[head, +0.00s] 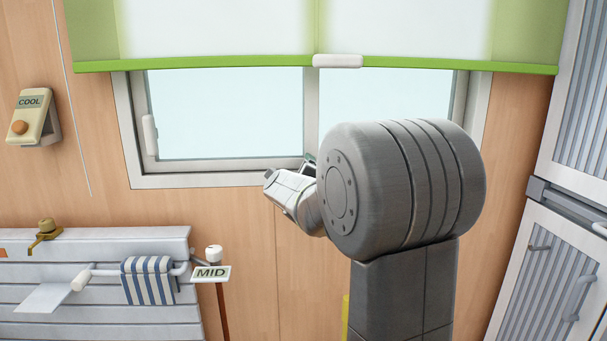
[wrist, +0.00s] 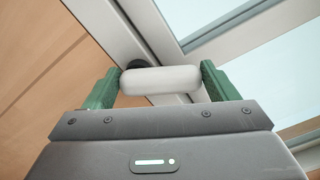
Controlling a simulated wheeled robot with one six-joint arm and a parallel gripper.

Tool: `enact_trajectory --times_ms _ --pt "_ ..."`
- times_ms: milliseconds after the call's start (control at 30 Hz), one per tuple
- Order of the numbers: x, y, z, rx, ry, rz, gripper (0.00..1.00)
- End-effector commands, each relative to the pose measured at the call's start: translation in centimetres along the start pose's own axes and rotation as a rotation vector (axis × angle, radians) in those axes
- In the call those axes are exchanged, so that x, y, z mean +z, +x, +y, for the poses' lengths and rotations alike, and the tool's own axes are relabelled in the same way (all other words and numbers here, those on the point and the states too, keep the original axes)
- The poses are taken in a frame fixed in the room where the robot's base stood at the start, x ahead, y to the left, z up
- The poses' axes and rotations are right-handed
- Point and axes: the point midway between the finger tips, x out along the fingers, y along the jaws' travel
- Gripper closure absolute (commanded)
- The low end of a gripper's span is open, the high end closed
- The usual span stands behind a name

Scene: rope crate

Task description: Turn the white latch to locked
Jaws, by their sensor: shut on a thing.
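The white latch (wrist: 160,81) is a short rounded bar beside a dark round piece on the white window frame, in the wrist view. It lies between the two green fingers of my gripper (wrist: 158,88), which is shut on it. The fingers touch its two ends. In the head view, my gripper (head: 308,164) is at the lower middle of the window (head: 225,180), where the centre bar meets the bottom frame. The latch cannot be made out there. No locked or unlocked mark is readable.
A green-edged blind (head: 200,65) with a white pull (head: 337,61) hangs above. A white handle (head: 149,135) is on the left window frame. Cabinets (head: 545,265) stand right.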

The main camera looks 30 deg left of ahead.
Motion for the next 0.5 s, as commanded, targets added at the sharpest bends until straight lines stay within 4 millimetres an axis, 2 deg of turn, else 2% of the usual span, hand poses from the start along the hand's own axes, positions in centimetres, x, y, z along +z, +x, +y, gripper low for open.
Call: enact_trajectory --times_ms 200,500 --pt "0.61 0.00 0.18 0.002 -0.194 -0.001 0.70" --pt "1.00 -0.01 0.45 0.001 -0.395 0.000 0.70"
